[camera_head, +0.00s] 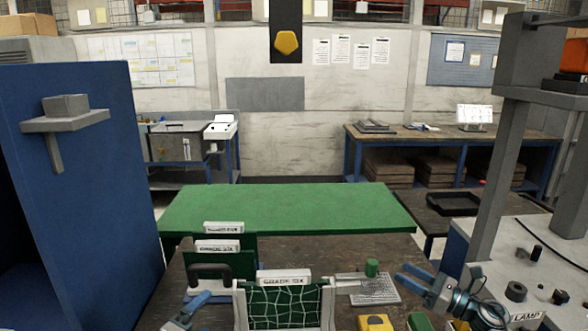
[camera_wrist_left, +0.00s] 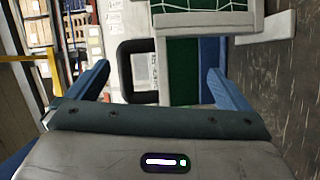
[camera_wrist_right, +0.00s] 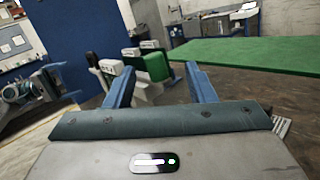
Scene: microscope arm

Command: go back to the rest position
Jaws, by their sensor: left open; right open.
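My left gripper (camera_head: 188,312) is at the bottom of the head view, partly cut off by the lower edge. In the left wrist view its two blue fingers (camera_wrist_left: 154,80) stand wide apart, with a dark loop handle and green panel edges beyond them. No contact is visible. My right gripper (camera_head: 403,276) is over the right front of the dark table, beside a grey keypad-like plate (camera_head: 370,290). In the right wrist view its fingers (camera_wrist_right: 161,78) are apart with nothing held; green items stand beyond.
Labelled green holders stand in a row, the front one (camera_head: 283,308) with a mesh pattern. A dark handle (camera_head: 210,270) is beside them. A tall blue cabinet (camera_head: 80,180) stands left, a grey post (camera_head: 495,170) right. The green tabletop (camera_head: 290,210) is clear.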

